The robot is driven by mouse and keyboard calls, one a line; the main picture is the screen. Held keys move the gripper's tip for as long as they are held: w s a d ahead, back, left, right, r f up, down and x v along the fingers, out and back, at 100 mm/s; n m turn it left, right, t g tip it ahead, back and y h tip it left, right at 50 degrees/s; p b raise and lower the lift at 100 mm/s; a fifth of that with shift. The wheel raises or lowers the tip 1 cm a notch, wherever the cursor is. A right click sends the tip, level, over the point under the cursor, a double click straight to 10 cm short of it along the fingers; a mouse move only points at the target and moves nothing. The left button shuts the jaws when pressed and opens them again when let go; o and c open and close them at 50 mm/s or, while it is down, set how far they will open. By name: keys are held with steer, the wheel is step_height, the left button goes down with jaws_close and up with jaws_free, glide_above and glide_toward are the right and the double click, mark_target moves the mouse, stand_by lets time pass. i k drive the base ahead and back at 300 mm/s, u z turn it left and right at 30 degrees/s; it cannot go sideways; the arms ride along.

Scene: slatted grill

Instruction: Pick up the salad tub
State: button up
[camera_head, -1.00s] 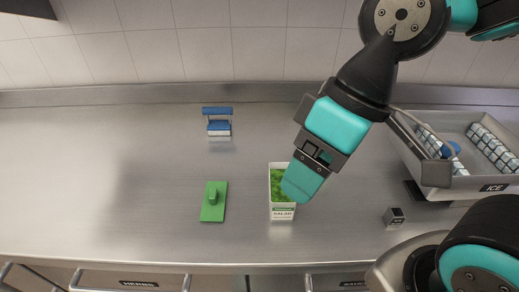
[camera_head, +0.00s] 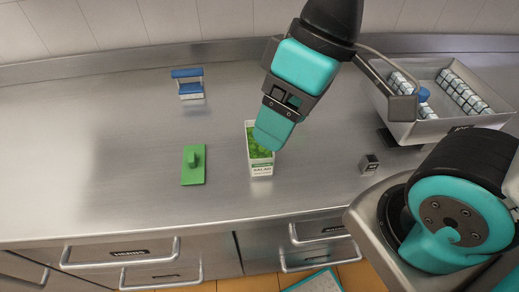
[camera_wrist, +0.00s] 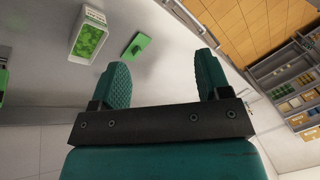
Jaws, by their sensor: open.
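The salad tub (camera_head: 261,169) is a small white open box filled with green leaves and labelled SALAD. It stands upright on the steel counter. My gripper (camera_head: 270,135) points down in front of the tub's upper right part in the head view and hides some of it. In the wrist view, the tub (camera_wrist: 88,38) is at the upper left, outside the jaws. My gripper (camera_wrist: 161,58) shows there with its two teal fingers wide apart and nothing between them.
A green plate with a raised handle (camera_head: 193,172) lies left of the tub. A blue-and-white stand (camera_head: 188,88) is farther back. A small dark-fronted block (camera_head: 369,164) sits to the right, before a metal tray of ice (camera_head: 440,124). The left counter is clear.

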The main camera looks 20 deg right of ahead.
mark_target(261, 161)
steer(key=z, duration=2)
steer(key=k, duration=0.85)
steer(key=u, duration=1.45)
steer(key=i, duration=0.5)
steer(key=z, duration=0.05)
